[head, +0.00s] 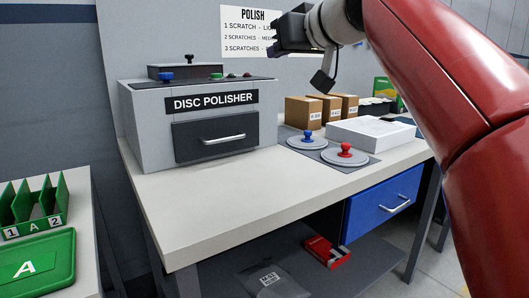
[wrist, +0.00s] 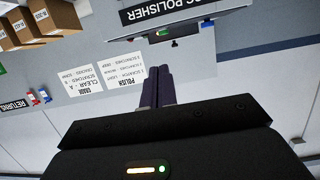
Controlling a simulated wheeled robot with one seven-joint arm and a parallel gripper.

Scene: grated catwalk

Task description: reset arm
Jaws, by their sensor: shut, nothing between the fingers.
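My gripper (head: 281,47) is raised in the air at the top of the head view, in front of the wall and above the table's back part. In the wrist view its two dark fingers (wrist: 158,86) lie together, shut and empty, and touch nothing. My red arm runs down the right side of the head view and hides part of the table's right end.
The grey disc polisher (head: 132,112) stands on the white table (head: 205,205). Two lidded discs with blue (head: 307,136) and red (head: 346,150) knobs, a white box (head: 372,131) and cardboard boxes (head: 303,112) stand right of it. The table's front is clear.

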